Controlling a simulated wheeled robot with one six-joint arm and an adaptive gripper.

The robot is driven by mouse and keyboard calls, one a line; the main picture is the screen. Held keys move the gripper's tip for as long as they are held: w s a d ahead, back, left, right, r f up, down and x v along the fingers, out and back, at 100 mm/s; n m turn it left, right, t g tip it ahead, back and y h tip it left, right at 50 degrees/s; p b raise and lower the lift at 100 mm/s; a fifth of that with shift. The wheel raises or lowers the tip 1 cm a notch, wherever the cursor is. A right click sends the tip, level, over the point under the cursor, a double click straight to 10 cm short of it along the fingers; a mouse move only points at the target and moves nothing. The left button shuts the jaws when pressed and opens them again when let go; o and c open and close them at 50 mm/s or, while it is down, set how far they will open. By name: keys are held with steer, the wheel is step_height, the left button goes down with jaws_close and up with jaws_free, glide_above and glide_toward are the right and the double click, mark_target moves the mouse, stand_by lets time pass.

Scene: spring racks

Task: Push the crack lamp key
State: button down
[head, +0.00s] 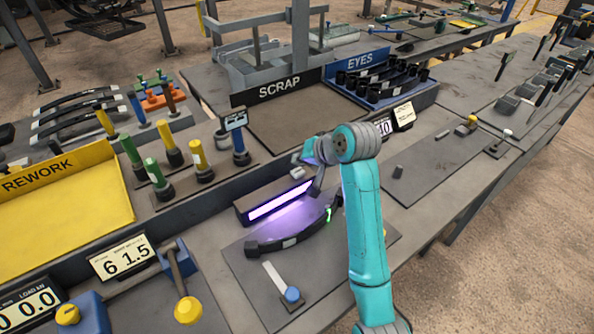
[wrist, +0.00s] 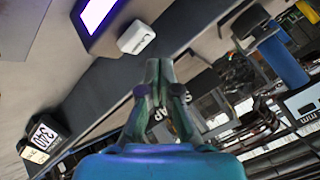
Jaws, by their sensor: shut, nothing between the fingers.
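The crack lamp (head: 281,201) is a dark box on the bench with a lit purple-white tube; the lit tube also shows in the wrist view (wrist: 97,14). The lamp key is a small white rounded block with dark lettering (wrist: 136,37), at the lamp's end; it shows as a pale block in the head view (head: 297,173). My gripper (wrist: 159,68) is shut and empty, its tips close to the key in the picture, with a gap of grey surface between. In the head view my gripper (head: 307,158) is above the key, partly hidden by my arm.
A dark leaf spring (head: 290,240) with a glowing green mark lies before the lamp.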

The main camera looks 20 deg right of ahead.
mark_target(300, 173)
steer(key=shift+r, duration=2.35)
steer(key=shift+s, duration=0.1)
